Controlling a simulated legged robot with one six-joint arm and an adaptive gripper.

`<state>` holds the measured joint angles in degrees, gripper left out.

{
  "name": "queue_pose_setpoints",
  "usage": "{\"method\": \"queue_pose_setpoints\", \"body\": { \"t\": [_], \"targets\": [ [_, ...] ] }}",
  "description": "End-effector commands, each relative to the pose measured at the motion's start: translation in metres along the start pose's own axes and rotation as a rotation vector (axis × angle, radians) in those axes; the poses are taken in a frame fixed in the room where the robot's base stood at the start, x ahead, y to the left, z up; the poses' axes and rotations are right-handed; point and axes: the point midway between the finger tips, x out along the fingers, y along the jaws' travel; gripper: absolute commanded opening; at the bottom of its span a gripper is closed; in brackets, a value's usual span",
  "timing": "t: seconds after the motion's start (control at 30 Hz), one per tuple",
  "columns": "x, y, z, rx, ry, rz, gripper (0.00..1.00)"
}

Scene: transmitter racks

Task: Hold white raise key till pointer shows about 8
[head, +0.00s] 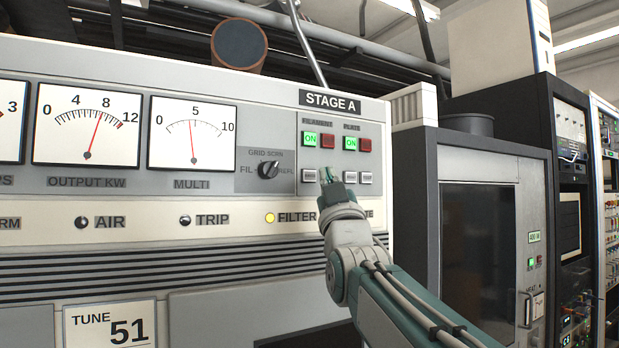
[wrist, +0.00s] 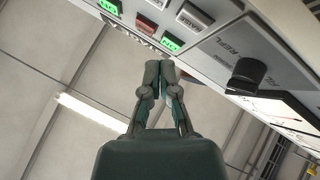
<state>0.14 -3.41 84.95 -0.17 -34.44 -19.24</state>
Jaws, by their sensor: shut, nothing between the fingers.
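The white OUTPUT KW meter (head: 88,125) has a red pointer standing close to 8, perhaps slightly under. The MULTI meter (head: 192,133) has its pointer a little under 5. Under FILAMENT, a white key (head: 310,176) shows just left of my gripper (head: 328,175), which covers the spot to its right. Under PLATE, two white keys (head: 350,177) are in view. My gripper is shut and empty, its tips in front of the key row; contact cannot be told. In the wrist view my gripper (wrist: 160,66) is shut below a white key (wrist: 195,18); its lettering is too small to read surely.
Green ON keys (head: 310,139) and red keys (head: 328,141) sit just above the white keys. A black rotary knob (head: 269,170) stands out left of them. A dark cabinet (head: 487,220) stands to the right. The FILTER lamp (head: 270,217) is lit yellow.

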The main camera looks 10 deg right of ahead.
Motion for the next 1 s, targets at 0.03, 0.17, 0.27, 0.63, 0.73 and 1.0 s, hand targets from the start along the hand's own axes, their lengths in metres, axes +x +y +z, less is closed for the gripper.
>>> {"method": "queue_pose_setpoints", "body": {
  "t": [0.03, 0.17, 0.27, 0.63, 0.73, 1.0],
  "targets": [
    [-0.003, 0.003, -0.003, -0.001, 0.001, 0.001, 0.00],
    [-0.011, 0.008, -0.008, 0.000, 0.001, 0.001, 0.00],
    [-0.015, 0.011, -0.011, 0.000, 0.001, 0.000, 0.00],
    [-0.016, 0.011, -0.011, 0.000, 0.000, 0.000, 0.00],
    [-0.016, 0.011, -0.011, 0.000, -0.001, 0.000, 0.00],
    [-0.068, -0.006, 0.035, 0.058, -0.301, -0.087, 0.00]
  ]
}}
